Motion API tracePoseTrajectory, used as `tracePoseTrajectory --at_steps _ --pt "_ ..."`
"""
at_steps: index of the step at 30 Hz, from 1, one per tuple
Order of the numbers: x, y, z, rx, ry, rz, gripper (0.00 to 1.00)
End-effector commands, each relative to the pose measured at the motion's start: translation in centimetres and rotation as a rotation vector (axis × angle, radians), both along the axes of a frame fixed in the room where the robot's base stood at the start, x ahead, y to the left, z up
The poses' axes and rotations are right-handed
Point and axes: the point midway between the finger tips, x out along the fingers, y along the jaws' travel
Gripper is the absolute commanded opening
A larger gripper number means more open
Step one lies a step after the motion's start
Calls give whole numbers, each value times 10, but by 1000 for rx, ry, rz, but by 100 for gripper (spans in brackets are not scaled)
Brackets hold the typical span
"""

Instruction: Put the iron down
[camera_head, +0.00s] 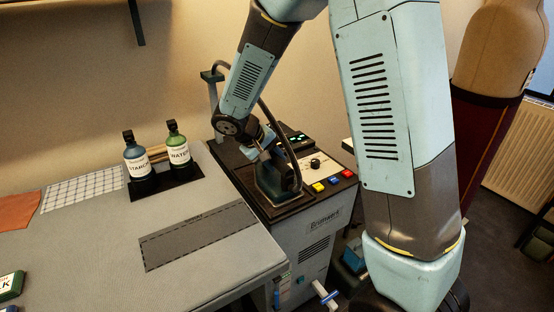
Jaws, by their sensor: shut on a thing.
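The iron (272,188) is dark teal with a dark hose curving up from its back. It is on or just above the dark top of the steam station (318,208); I cannot tell whether it touches. My gripper (264,150) comes down from above and is shut on the iron's handle. The fingers and most of the handle are partly hidden by my wrist and the hose.
The grey ironing table (205,270) is left of the station, with a dark dashed strip (197,236) on it. A starch bottle (137,160) and a water bottle (178,149) stand in a black tray (165,184). A dress form (500,50) stands at right.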

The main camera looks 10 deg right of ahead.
Motion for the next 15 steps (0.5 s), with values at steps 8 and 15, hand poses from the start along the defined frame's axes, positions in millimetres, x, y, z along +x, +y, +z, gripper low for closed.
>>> tracePoseTrajectory --at_steps 8,15 --pt "0 0 -1 0 0 -1 54" --pt "0 -1 -1 0 0 -1 63"
